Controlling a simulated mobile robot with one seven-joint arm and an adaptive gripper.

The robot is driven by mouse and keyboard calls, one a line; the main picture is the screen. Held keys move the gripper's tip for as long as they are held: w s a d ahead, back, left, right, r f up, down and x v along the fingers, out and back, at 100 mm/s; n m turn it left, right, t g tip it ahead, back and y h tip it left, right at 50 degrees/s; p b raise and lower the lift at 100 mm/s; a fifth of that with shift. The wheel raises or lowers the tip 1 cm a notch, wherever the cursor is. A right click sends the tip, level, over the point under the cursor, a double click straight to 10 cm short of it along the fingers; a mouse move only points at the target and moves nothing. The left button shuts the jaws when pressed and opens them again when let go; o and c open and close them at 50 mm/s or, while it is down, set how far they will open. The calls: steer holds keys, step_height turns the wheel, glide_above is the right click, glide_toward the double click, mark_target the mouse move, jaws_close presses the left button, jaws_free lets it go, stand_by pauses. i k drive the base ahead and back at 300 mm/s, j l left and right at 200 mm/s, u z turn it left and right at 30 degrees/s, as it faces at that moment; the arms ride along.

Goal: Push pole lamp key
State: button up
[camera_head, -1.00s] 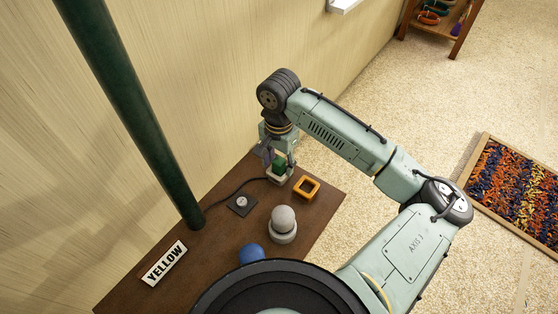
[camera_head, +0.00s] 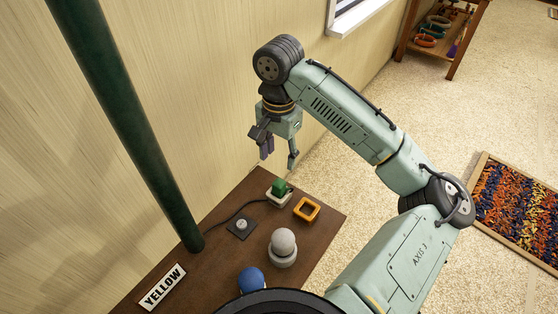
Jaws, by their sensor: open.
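The pole (camera_head: 130,130) is a thick dark green post rising from the wooden tabletop at the left. A small white base with a green block or key on top (camera_head: 279,187) sits near the table's back edge. A dark cord runs from near the pole's foot towards this white base. A dark square plate with a round silver button (camera_head: 240,225) lies between them. My gripper (camera_head: 280,160) points down above the green-topped base, fingers spread, empty and apart from it. Whether the green part is pressed down I cannot tell.
The brown tabletop (camera_head: 222,270) also holds an orange square frame (camera_head: 306,209), a grey ball on a round base (camera_head: 283,248), a blue dome (camera_head: 252,280) and a YELLOW sign (camera_head: 163,288). A wall stands behind. A striped rug (camera_head: 520,205) and shelf (camera_head: 445,35) are at right.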

mark_target(242, 224)
steer(key=k+l, duration=0.15)
steer(key=k, duration=0.35)
steer(key=k+l, duration=0.1)
steer(key=k, duration=0.4)
